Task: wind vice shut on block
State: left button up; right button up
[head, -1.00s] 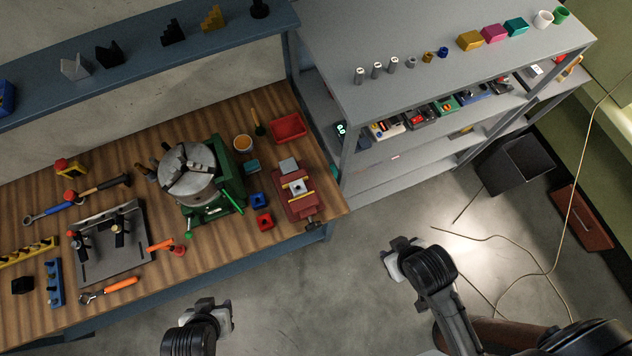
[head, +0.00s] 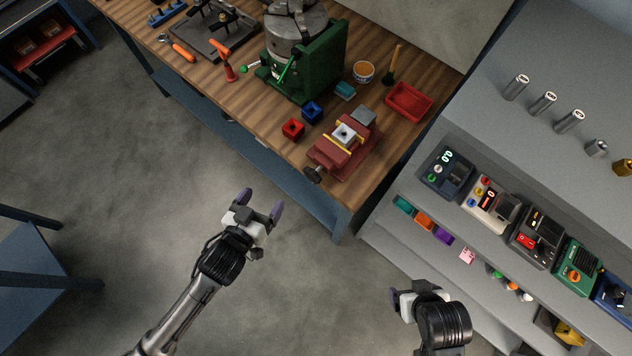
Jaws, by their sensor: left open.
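The red vice (head: 335,160) sits near the front right corner of the wooden bench, with yellow strips along its jaws. A silver block with a dark hole (head: 344,134) sits between the jaws; I cannot tell whether both jaws touch it. The vice's dark screw end (head: 314,174) sticks out towards the bench's front edge. My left gripper (head: 260,205) is open and empty, with purple fingertips, over the floor in front of the bench and apart from the vice. My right gripper (head: 401,300) is lower right, apart from the vice; its finger gap is not clear.
A grey shelf unit (head: 470,150) stands to the right. Floor before the bench is clear.

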aim_at(309, 177)
pick_arm(q)
jog(key=shift+w+d+f+m+h+b, duration=0.95)
jog(key=shift+d+f+m+h+b, duration=0.75)
jog(key=shift+f+h+b, duration=1.6)
jog(key=shift+n+t+y, duration=0.3)
jog(key=shift+y, duration=0.2)
jog(key=x, duration=0.3)
jog(key=b+x, duration=0.1)
jog(key=x, duration=0.3)
jog(key=f+x, duration=0.1)
jog(key=x, duration=0.3)
jog(key=shift+d, duration=0.25)
jog(key=shift+w+d+b, duration=0.3)
jog(key=shift+w+d, duration=0.15)
jog(key=shift+w, duration=0.05)
jog(key=shift+r, duration=0.1)
pick_arm(e)
notch_tip(309, 177, down, 10)
jog(key=shift+f, duration=0.2)
jog(key=shift+w+a, duration=0.1)
pick_arm(q)
jog(key=c, duration=0.9)
